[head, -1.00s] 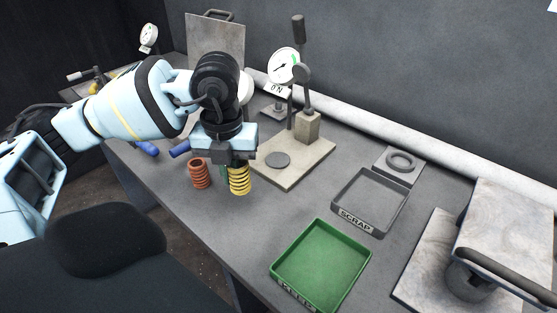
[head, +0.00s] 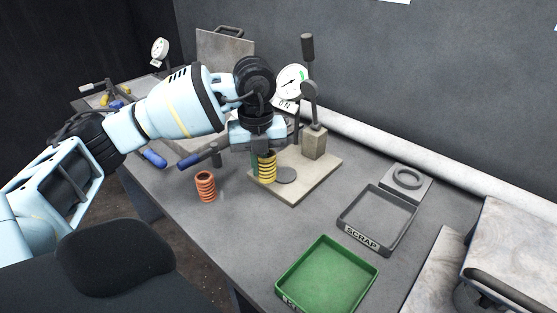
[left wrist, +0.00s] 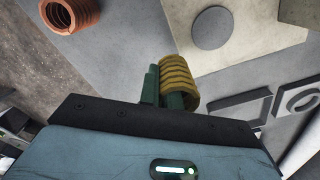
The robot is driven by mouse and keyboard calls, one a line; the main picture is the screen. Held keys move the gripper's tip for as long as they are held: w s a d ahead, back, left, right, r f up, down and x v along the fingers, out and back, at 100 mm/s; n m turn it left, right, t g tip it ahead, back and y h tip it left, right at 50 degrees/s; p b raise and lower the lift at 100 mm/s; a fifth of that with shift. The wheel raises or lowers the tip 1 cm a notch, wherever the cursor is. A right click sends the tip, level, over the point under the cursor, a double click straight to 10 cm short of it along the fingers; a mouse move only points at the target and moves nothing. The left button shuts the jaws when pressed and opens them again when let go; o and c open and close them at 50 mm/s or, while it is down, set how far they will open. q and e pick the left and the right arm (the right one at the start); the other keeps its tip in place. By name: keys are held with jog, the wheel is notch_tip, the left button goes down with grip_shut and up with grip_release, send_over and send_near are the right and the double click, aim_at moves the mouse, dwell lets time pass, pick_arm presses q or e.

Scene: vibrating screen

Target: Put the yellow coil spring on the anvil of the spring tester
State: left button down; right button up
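The yellow coil spring (head: 267,168) is upright in my left gripper (head: 262,164), which is shut on it. The spring also shows between the green fingers in the left wrist view (left wrist: 179,82). The spring tester's beige base (head: 312,181) carries the round grey anvil (head: 286,175), which also shows in the left wrist view (left wrist: 212,28). The spring is just left of the anvil, over or near the base's left edge; I cannot tell its exact height. My right gripper is not in view.
An orange-red coil spring (head: 205,186) stands on the bench to the left. A grey SCRAP tray (head: 347,222) and a green tray (head: 296,265) lie to the right and front. The tester's column and lever (head: 314,141) rise behind the anvil.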

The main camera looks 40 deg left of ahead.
pick_arm(q)
jog(key=w, duration=0.7)
jog(key=shift+w+a+f, duration=0.1)
jog(key=shift+a+f, duration=0.2)
jog(key=shift+f, duration=0.05)
jog(key=shift+w, duration=0.2)
jog(key=shift+w+f, duration=0.1)
jog(key=shift+f, duration=1.65)
jog(key=shift+f, duration=0.15)
jog(key=c, duration=1.6)
grip_release()
notch_tip(320, 180, up, 12)
